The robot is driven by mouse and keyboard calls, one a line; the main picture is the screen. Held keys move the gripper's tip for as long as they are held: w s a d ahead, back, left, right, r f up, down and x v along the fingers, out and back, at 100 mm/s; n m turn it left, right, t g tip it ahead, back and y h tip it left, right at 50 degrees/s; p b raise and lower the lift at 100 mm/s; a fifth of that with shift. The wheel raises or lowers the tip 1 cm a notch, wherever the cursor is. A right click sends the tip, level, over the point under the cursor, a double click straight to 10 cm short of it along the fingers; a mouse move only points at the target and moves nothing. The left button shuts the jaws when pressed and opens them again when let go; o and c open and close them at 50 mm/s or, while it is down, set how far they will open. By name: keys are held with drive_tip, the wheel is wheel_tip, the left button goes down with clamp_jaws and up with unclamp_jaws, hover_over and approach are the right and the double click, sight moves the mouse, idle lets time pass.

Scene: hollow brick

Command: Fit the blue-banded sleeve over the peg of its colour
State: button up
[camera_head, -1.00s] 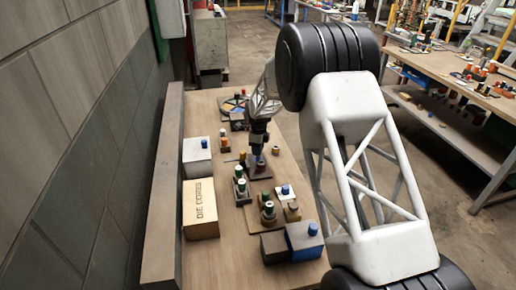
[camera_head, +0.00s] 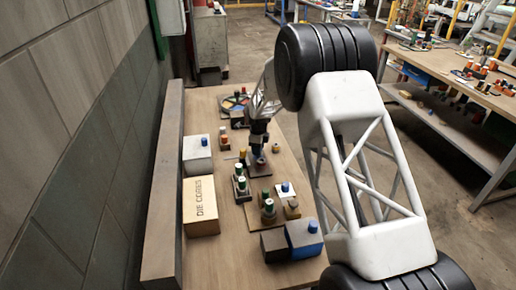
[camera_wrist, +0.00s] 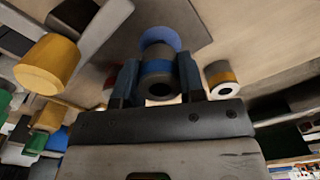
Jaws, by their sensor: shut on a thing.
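My gripper (camera_wrist: 157,72) is shut on the blue-banded sleeve (camera_wrist: 157,68), a grey hollow cylinder with a blue ring, one finger on each side. Its dark open end faces the wrist camera. Just beyond the sleeve, a round blue part (camera_wrist: 161,37) shows on a dark plate (camera_wrist: 205,22); the sleeve covers some of it. I cannot tell whether this is the peg or its base, or whether the sleeve touches it. In the head view my gripper (camera_head: 258,151) is low over the dark plate (camera_head: 260,171); the sleeve is too small there to make out.
A yellow-banded sleeve (camera_wrist: 221,78) stands to the right of my gripper in the wrist view. A yellow cylinder (camera_wrist: 48,65) is at left. In the head view, green-topped pieces (camera_head: 241,184), a "DIE CORES" box (camera_head: 201,206), a blue box (camera_head: 304,239) and a white box (camera_head: 197,155) crowd nearby.

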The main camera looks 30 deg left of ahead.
drive_tip(key=shift+f, duration=0.8)
idle(0.7)
drive_tip(key=o, duration=1.1)
drive_tip(key=shift+c, duration=0.2)
drive_tip(key=shift+r, duration=3.9)
